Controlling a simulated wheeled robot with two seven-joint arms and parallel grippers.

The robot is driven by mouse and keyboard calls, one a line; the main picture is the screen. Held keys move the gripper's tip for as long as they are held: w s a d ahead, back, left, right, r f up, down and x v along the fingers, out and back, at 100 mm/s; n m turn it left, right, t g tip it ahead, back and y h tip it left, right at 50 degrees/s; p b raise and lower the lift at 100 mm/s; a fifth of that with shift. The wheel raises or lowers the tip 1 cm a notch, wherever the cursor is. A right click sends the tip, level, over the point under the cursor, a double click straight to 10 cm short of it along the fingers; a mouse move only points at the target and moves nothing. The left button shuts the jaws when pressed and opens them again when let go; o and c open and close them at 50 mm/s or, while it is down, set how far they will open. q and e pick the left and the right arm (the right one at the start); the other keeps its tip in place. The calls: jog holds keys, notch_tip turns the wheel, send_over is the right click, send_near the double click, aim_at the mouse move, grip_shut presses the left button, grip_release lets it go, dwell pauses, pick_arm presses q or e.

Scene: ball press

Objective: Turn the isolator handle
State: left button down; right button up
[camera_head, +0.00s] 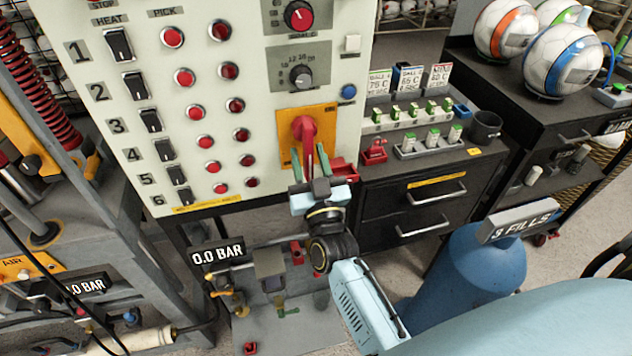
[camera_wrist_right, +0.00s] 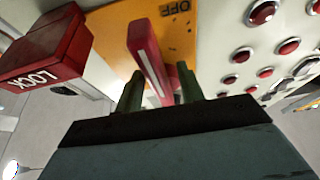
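The red isolator handle (camera_head: 305,130) sits on a yellow plate (camera_head: 287,121) at the lower right of the white control panel. Its grip points down in the head view. My right gripper (camera_head: 310,163) is at the handle, with its green fingers on either side of the lower grip. In the right wrist view the red handle (camera_wrist_right: 150,62), with a pale stripe, stands between the two green fingers (camera_wrist_right: 160,92). Gaps show beside it, so the fingers look open around it. The word OFF is on the plate. My left gripper is not in view.
A red LOCK box (camera_wrist_right: 45,50) is close beside the handle; it also shows in the head view (camera_head: 343,170). Panel switches and red buttons (camera_head: 205,141) are to the left. A black drawer cabinet (camera_head: 420,205) stands right, and a blue tank (camera_head: 470,265) stands in front.

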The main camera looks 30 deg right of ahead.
jog(key=b+v, duration=0.1)
jog(key=v, duration=1.1)
jog(key=shift+s, duration=0.25)
jog(key=shift+a, duration=0.15)
jog(key=s+a+f+n+g+y+b, duration=0.1)
jog(key=s+a+f+g+y, duration=0.15)
jog(key=f, duration=0.85)
jog(key=s+a+f+n+g+y, duration=0.15)
jog(key=f+g, duration=0.25)
jog(key=f, duration=0.6)
jog(key=s+a+f+n+g+y+b, duration=0.1)
jog(key=s+f+n+g+y, duration=0.15)
jog(key=f, duration=0.85)
jog(key=s+d+f+g+b, duration=0.1)
jog(key=s+d+f+g, duration=0.2)
jog(key=s+f+g, duration=0.7)
jog(key=s+d+f+g+h, duration=0.1)
jog(key=s+d+f, duration=0.2)
jog(key=s, duration=0.6)
jog(key=s+d+f+g+h, duration=0.1)
jog(key=s+d+f, duration=0.2)
jog(key=s+f, duration=0.4)
jog(key=shift+s+d+b, duration=0.2)
jog(key=shift+s+b, duration=0.1)
jog(key=shift+s, duration=0.9)
jog(key=shift+f, duration=0.1)
